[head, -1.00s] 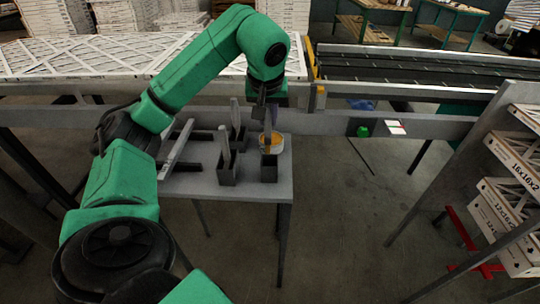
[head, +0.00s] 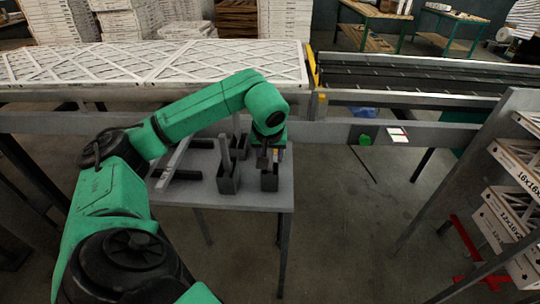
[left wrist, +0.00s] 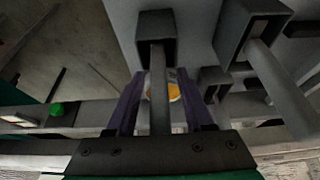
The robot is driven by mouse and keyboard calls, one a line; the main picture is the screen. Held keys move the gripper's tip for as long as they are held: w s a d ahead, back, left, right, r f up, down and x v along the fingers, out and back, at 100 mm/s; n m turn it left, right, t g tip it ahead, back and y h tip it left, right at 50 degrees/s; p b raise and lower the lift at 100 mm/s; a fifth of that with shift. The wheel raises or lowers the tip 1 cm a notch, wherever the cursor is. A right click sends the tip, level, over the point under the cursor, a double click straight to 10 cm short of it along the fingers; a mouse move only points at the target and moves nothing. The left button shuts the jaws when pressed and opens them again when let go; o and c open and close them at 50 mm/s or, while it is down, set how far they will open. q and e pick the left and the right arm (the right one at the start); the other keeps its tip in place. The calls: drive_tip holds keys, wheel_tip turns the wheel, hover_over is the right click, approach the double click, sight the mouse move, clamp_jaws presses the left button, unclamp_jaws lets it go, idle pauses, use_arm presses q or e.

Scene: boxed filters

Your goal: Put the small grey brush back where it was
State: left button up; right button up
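The small grey brush (left wrist: 158,95) shows in the left wrist view as a grey bar reaching into a square dark holder (left wrist: 155,25). My left gripper (left wrist: 160,82) has its two purple fingers on either side of the bar, with gaps between them and it, so it looks open. In the head view the left gripper (head: 266,157) is low over the front right holder (head: 269,181) on the small grey table (head: 235,200). The brush is mostly hidden by the gripper there. My right gripper is not in view.
Another holder (head: 228,180) with an upright grey bar stands to the left. A pot with yellow contents (left wrist: 172,91) is just behind the brush. Grey bars lie at the table's left. The conveyor frame (head: 400,130) runs behind; box shelves (head: 510,215) stand right.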

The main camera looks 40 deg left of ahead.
use_arm(q)
drive_tip(key=shift+r, duration=0.2)
drive_tip(key=v, duration=1.1)
drive_tip(key=shift+s+r+p, duration=0.15)
drive_tip(key=shift+r+p, duration=0.15)
drive_tip(key=shift+r, duration=0.1)
drive_tip(key=shift+d, duration=0.1)
